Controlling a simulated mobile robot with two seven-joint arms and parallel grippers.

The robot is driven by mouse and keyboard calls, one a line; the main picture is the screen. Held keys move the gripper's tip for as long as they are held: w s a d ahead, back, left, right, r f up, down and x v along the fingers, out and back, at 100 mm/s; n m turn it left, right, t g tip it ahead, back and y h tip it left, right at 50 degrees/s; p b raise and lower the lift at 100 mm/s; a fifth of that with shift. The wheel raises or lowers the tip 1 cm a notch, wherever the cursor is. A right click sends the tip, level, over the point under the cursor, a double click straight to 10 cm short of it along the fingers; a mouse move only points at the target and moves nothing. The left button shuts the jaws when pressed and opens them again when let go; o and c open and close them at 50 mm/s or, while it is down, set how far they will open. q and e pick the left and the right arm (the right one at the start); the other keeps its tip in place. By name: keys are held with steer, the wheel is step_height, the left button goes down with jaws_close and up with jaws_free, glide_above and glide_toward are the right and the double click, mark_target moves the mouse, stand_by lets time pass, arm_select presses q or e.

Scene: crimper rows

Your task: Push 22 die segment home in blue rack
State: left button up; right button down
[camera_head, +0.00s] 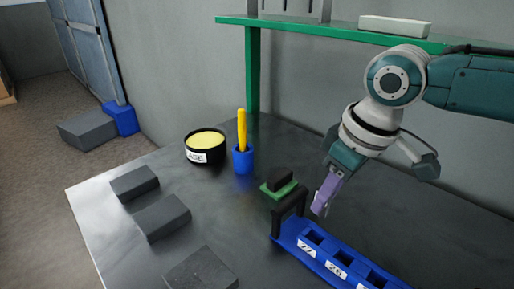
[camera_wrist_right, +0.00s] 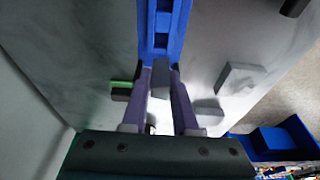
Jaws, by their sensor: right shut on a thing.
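The blue rack (camera_head: 330,262) lies at the lower right of the head view, with white labels, one reading 22 (camera_head: 306,248). Dark openings show along its top. A dark arch (camera_head: 288,202) stands at its left end. My right gripper (camera_head: 319,209) points down with purple fingers, above and just behind the rack's left end. In the wrist view its fingers (camera_wrist_right: 163,85) close on a small grey piece (camera_wrist_right: 161,78), seemingly the die segment, before the rack (camera_wrist_right: 163,30). Fingers hide this piece in the head view; I cannot tell whether it touches the rack. My left gripper is not in view.
A green block with a dark top (camera_head: 279,185) sits behind the arch. Grey blocks (camera_head: 162,216) lie at the left. A blue cup (camera_head: 243,160) holding a yellow stick and a black bowl (camera_head: 205,147) stand farther back. A green shelf (camera_head: 310,31) spans above.

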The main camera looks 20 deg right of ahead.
steer(key=shift+r, duration=0.15)
steer(key=b+x, duration=0.1)
steer(key=x, duration=0.1)
steer(key=b+x, duration=0.1)
steer(key=x, duration=0.1)
steer(key=s+b+x, duration=0.1)
steer(key=x, duration=0.1)
steer(key=shift+d+b, duration=0.25)
steer(key=shift+b, duration=0.15)
stand_by(0.6)
steer(key=shift+p, duration=0.75)
stand_by(0.5)
steer(key=shift+f+b, duration=0.35)
steer(key=shift+f, duration=0.15)
steer(key=shift+s+b+x, duration=0.2)
steer(key=shift+b+x, duration=0.45)
steer(key=shift+x, duration=0.25)
steer(key=c, duration=0.6)
jaws_free()
steer(key=shift+s+d, duration=0.1)
